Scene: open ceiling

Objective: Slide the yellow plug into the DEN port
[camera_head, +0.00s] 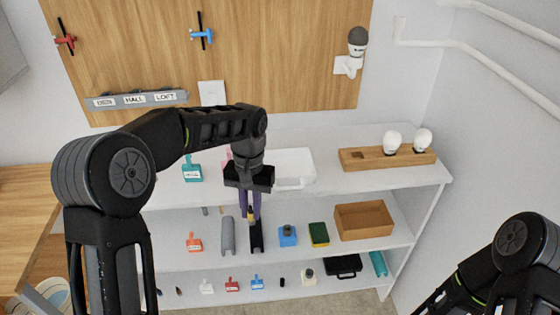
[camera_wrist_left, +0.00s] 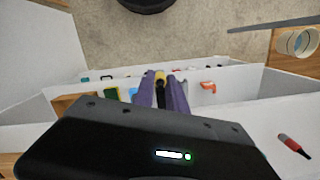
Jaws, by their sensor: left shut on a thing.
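My left gripper (camera_head: 250,217) hangs over the middle shelf with its purple fingers pointing down. It is shut on a small yellow thing, which looks like the yellow plug (camera_head: 250,212). In the left wrist view the yellow plug (camera_wrist_left: 160,77) shows between the purple fingers, with a dark part below it. A black thing lies just beneath the fingers in the head view; I cannot tell whether it touches the plug. The DEN port's label (camera_head: 104,102) is at the left end of a grey strip (camera_head: 177,98) on the wood board, with HALL and LOFT beside it. My right gripper is out of view.
The white shelf unit (camera_head: 410,178) holds a white tray (camera_head: 296,164), a wooden bulb rack (camera_head: 362,160), a wooden box (camera_head: 364,221), a grey cylinder (camera_head: 227,236) and several small tools. A lamp (camera_head: 356,45) sticks out from the board. My left forearm crosses above the top shelf.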

